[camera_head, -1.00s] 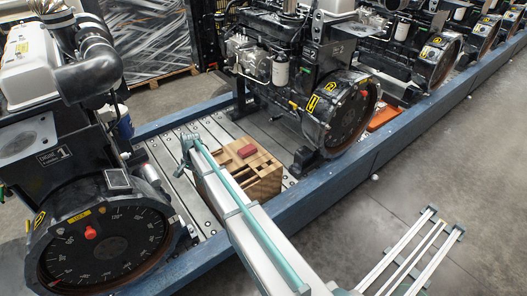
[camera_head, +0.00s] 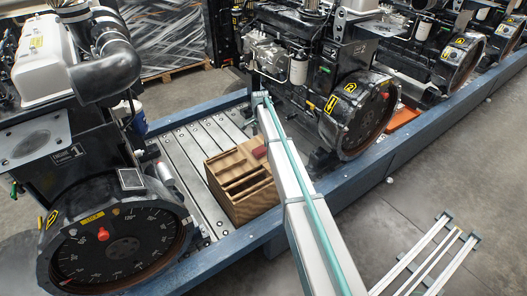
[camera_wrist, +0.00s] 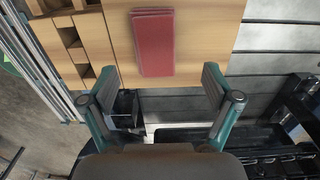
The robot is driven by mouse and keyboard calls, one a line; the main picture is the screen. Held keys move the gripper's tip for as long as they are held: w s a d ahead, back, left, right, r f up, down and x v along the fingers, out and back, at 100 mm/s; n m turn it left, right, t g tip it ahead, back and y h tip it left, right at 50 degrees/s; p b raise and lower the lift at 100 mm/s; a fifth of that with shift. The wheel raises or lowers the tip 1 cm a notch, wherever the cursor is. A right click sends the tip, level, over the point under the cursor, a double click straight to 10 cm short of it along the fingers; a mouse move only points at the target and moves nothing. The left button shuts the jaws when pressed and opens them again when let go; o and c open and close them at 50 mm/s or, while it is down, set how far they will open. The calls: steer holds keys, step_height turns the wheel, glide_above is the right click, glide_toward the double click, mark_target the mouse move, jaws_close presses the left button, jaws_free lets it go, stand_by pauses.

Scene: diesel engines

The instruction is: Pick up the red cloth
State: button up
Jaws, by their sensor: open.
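The red cloth (camera_wrist: 153,43) is a folded rectangle lying flat on the wooden box (camera_wrist: 205,45). In the wrist view it is at the top centre, ahead of my gripper and roughly in line with the gap between the fingers. My gripper (camera_wrist: 160,90) is open and empty, with one finger to each side. The cloth is apart from both fingertips. In the head view only part of the red cloth (camera_head: 260,151) shows beside my arm, on the box's top. My gripper cannot be made out in the head view.
The box has open compartments (camera_wrist: 72,40) on one side. It stands on a slatted metal deck inside a blue frame (camera_head: 365,160). A black engine with a large flywheel (camera_head: 360,115) is close on the right, another engine (camera_head: 115,235) on the left.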

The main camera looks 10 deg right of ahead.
mark_target(262, 149)
steer(key=shift+s+d+f+p, duration=0.15)
steer(key=shift+f+p, duration=0.15)
steer(key=shift+f, duration=1.2)
steer(key=shift+s+d+f+p, duration=0.15)
steer(key=shift+f+p, duration=0.1)
steer(key=shift+f, duration=1.25)
steer(key=c, duration=1.2)
steer(key=shift+c, duration=0.2)
steer(key=shift+r, duration=0.15)
steer(key=shift+r+b, duration=0.3)
steer(key=shift+r, duration=0.3)
steer(key=s+r+b, duration=0.2)
steer(key=s+r, duration=0.9)
steer(key=s, duration=0.3)
steer(key=shift+r, duration=0.3)
